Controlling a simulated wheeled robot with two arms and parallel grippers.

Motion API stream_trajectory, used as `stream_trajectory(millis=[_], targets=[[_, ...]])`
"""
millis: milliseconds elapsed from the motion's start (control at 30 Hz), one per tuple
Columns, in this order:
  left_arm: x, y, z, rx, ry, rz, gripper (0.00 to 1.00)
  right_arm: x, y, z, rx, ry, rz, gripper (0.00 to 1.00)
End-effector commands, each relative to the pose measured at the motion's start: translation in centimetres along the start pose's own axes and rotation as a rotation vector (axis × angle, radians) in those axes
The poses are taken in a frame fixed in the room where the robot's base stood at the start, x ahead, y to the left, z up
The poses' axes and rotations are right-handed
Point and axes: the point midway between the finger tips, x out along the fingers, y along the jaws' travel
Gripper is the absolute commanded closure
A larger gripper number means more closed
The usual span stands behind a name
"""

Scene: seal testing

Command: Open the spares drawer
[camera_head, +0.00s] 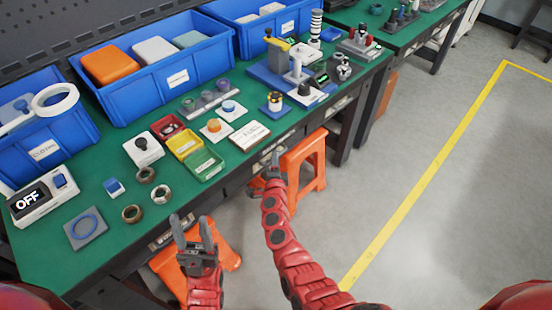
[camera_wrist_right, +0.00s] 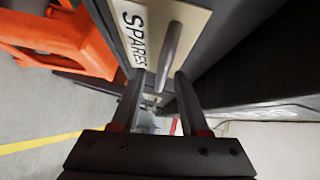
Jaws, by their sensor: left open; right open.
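The spares drawer shows in the right wrist view as a dark front with a pale label plate (camera_wrist_right: 137,20) reading "SPARES". Its grey bar handle (camera_wrist_right: 171,48) runs down the picture. My right gripper (camera_wrist_right: 160,82) is open, with one finger on each side of the handle's lower part; I cannot tell whether they touch it. In the head view my right gripper (camera_head: 271,163) is at the front edge of the green table, and the label there is not readable. My left gripper (camera_head: 190,222) is open and empty in front of the table's near left part.
Orange stools (camera_head: 306,158) stand under and beside the table. The green tabletop (camera_head: 110,160) holds blue bins (camera_head: 165,85), small coloured trays (camera_head: 203,163), rings and test devices. Open grey floor (camera_head: 430,220) with a yellow line lies to the right.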

Motion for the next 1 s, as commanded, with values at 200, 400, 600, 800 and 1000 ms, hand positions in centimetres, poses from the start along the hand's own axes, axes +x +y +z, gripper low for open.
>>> stream_trajectory(millis=[200,400,600,800,1000], targets=[[-0.47,0.02,0.07,0.0,0.0,0.0,0.5,1.19,0.06,-0.03,0.0,0.0,0.001,0.55],[-0.44,0.02,0.08,0.0,0.0,0.0,0.5,1.25,0.0,-0.06,0.001,0.001,0.001,0.55],[-0.44,0.02,0.08,0.0,0.0,0.0,0.5,1.25,-0.01,-0.06,0.0,0.001,0.001,0.79],[-0.44,0.02,0.07,0.0,0.0,0.0,0.5,1.25,-0.01,-0.06,0.0,0.001,0.001,1.0],[-0.44,0.02,0.07,0.0,0.0,0.0,0.5,1.24,0.0,-0.06,0.0,0.001,0.001,1.0]])
